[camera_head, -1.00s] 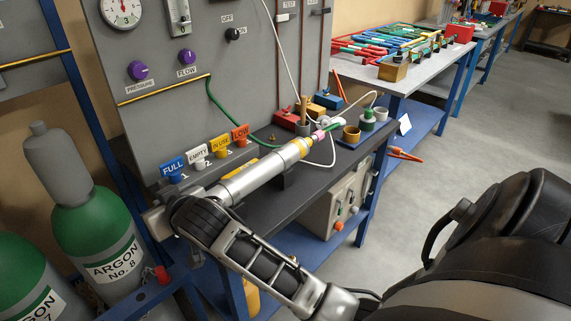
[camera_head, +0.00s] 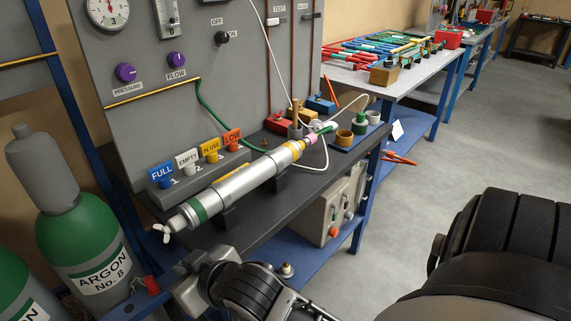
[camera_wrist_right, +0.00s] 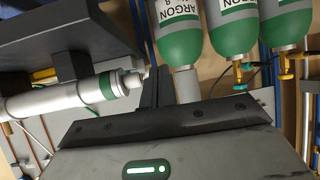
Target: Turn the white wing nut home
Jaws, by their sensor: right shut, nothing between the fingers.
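The white wing nut (camera_head: 163,232) sits at the near left end of a silver cylinder (camera_head: 243,182) with a green band, which lies along the dark bench. The wing nut also shows in the right wrist view (camera_wrist_right: 134,79), beside the dark fingers. My right gripper (camera_head: 192,262) is just below and right of the wing nut in the head view, apart from it. It is shut and empty; its fingers show end-on in the right wrist view (camera_wrist_right: 156,86). My left gripper is not in view.
Green argon bottles (camera_head: 88,249) stand at the left, close to the wing nut end. A grey panel (camera_head: 140,110) with purple knobs and coloured tags (camera_head: 187,160) rises behind the cylinder. A blue tray (camera_head: 352,140) with small parts lies at the bench's far end.

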